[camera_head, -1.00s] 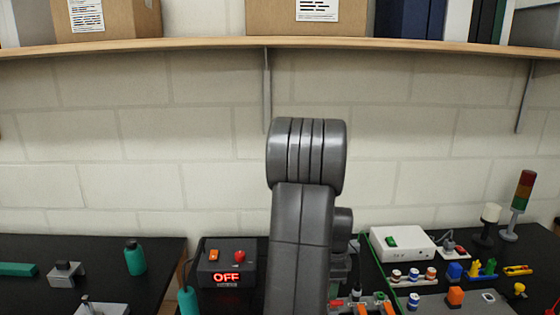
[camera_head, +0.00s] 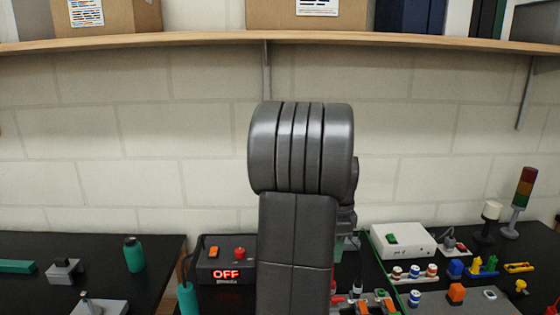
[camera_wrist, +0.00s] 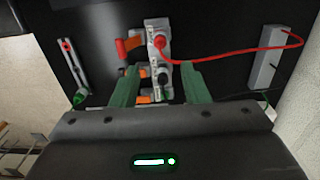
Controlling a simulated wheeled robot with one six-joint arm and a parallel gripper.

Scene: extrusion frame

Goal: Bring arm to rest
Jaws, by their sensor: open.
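My arm (camera_head: 298,240) stands upright in the middle of the head view, its thick grey elbow (camera_head: 300,148) in front of the brick wall. In the head view my gripper is hidden behind the arm. In the wrist view my gripper (camera_wrist: 161,76) shows two green fingers, spread apart with nothing held between them. Beyond the fingers is a grey device (camera_wrist: 159,62) with a red plug (camera_wrist: 159,41) and orange-red side parts. I cannot tell how far the fingers are from it.
A red cable (camera_wrist: 230,62) runs from the plug to the right, near a grey bar (camera_wrist: 265,72). A control box (camera_head: 226,262) reads OFF. A white box (camera_head: 403,240) and a signal tower (camera_head: 522,195) stand right. A wooden shelf (camera_head: 200,41) spans above.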

